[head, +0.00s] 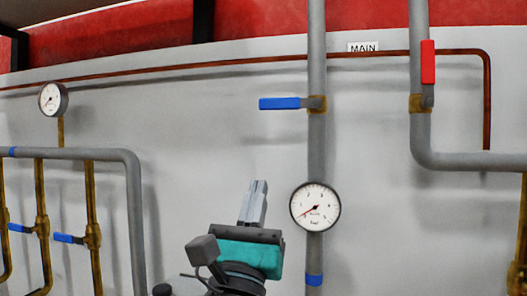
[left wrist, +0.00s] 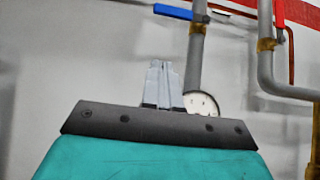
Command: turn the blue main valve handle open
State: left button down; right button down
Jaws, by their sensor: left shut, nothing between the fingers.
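The blue main valve handle (head: 280,103) sticks out level to the left from a brass valve (head: 317,103) on a vertical grey pipe, near a "MAIN" label (head: 363,47). The handle lies across the pipe. In the left wrist view the blue handle (left wrist: 173,11) shows at the top, above the fingers. My left gripper (head: 260,184) is below and a little left of the handle, pointing up, fingers together and empty. It does not touch the handle. The fingers also show in the left wrist view (left wrist: 163,66). My right gripper is not in view.
A round gauge (head: 315,207) sits on the same pipe, right of my left gripper. A red handle (head: 428,62) stands upright on the right pipe. Brass pipes with small blue handles (head: 68,238) and another gauge (head: 53,99) are at left. The wall between is clear.

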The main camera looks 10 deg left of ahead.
aim_at(290, 104)
pick_arm(q)
jog(key=s+r+p+x, duration=0.2)
jog(key=p+x, duration=0.1)
jog(key=x, duration=0.9)
jog(key=shift+w+p, duration=0.15)
jog(key=shift+p, duration=0.2)
jog(key=shift+w+r, duration=0.1)
